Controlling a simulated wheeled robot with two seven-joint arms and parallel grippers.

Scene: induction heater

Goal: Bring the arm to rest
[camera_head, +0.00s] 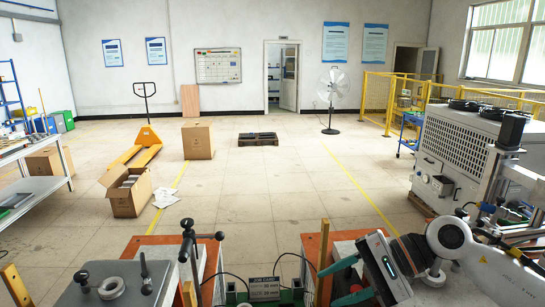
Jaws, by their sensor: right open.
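My right arm (480,262) comes in from the lower right, with a white joint and a dark wrist. My right gripper (331,287) is at its end, with two teal fingers pointing left. The fingers are apart and no object shows between them. The gripper is over or beside the right-hand orange-topped bench, near an upright wooden bar (323,255); I cannot tell whether they touch. My left arm and left gripper are not in view.
A grey fixture with black-knobbed levers (188,240) stands at the front left. A white machine (455,150) is at right, a metal shelf (35,185) at left. Open floor (280,195) lies beyond, with boxes and a yellow pallet jack.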

